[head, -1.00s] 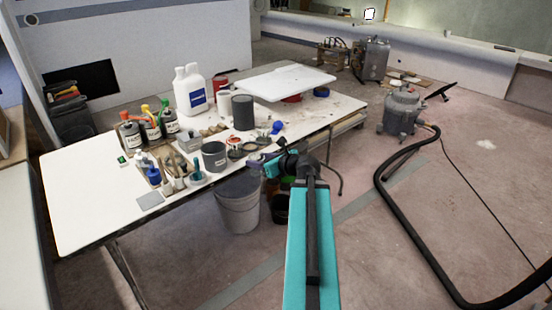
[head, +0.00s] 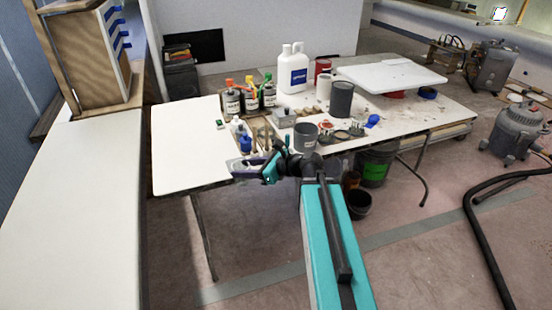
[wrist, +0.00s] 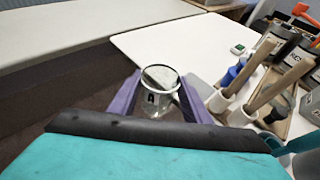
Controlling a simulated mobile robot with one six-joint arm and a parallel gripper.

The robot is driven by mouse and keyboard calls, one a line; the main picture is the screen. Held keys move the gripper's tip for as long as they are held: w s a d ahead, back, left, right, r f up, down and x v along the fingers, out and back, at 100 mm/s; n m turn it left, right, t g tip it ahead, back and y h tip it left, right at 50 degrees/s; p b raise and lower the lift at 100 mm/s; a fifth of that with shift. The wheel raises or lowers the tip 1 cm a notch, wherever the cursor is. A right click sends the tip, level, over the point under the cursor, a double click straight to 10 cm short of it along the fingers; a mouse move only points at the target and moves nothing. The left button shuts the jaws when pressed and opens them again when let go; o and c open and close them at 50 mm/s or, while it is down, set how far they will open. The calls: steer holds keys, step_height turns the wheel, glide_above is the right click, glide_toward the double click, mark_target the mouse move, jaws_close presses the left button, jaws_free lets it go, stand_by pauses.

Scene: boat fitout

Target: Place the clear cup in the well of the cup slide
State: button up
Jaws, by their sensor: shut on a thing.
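My gripper (wrist: 156,98) is shut on the clear cup (wrist: 157,104), with a purple finger on each side of it in the wrist view. The cup's round rim faces up towards the wrist camera, and a grey patch shows inside it. In the head view my gripper (head: 240,170) is a small shape beside the near edge of the work table, and the cup there is hard to make out. I cannot identify the cup slide or its well for certain in either view.
The white work table (head: 180,150) holds several bottles, cans and brushes; its left part is clear. A long white counter (head: 75,200) runs along the left, with a wooden cabinet (head: 82,55) with blue parts at its far end. Floor shows between them.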

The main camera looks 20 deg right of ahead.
steer(key=s+a+n+g+y, duration=0.2)
steer(key=a+n, duration=0.1)
steer(key=a, duration=0.4)
steer(key=shift+s+y, duration=0.3)
steer(key=shift+s, duration=0.1)
